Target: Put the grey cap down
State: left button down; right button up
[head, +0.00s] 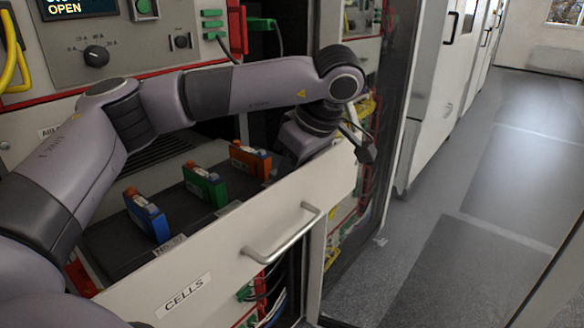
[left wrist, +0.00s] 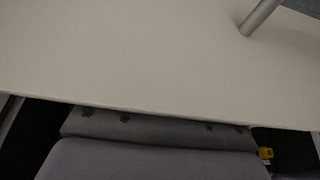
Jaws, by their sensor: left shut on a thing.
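My left arm reaches over the open drawer in the head view, its hand (head: 302,138) pointing down near the drawer's far right corner. The fingertips are hidden behind the white drawer front (head: 225,262). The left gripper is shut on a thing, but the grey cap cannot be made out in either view. The left wrist view shows mostly the pale drawer front (left wrist: 130,60) close up, with part of its handle (left wrist: 258,17) at the top right. My right gripper is not in view.
The drawer, labelled CELLS, holds a blue cell (head: 147,216), a green cell (head: 205,185) and an orange cell (head: 251,160). Its metal handle (head: 283,240) sticks out in front. A control panel (head: 60,55) with a dark knob (head: 96,56) stands behind. Open floor (head: 460,200) lies to the right.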

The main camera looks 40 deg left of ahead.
pick_arm(q)
jog(key=shift+f, duration=0.45)
jog(key=c, duration=1)
grip_release()
jog(key=shift+o, duration=0.2)
jog(key=shift+r, duration=0.75)
jog(key=shift+d+r, duration=0.25)
jog(key=shift+r, duration=0.05)
jog(key=v, duration=1.1)
jog(key=shift+f, duration=0.1)
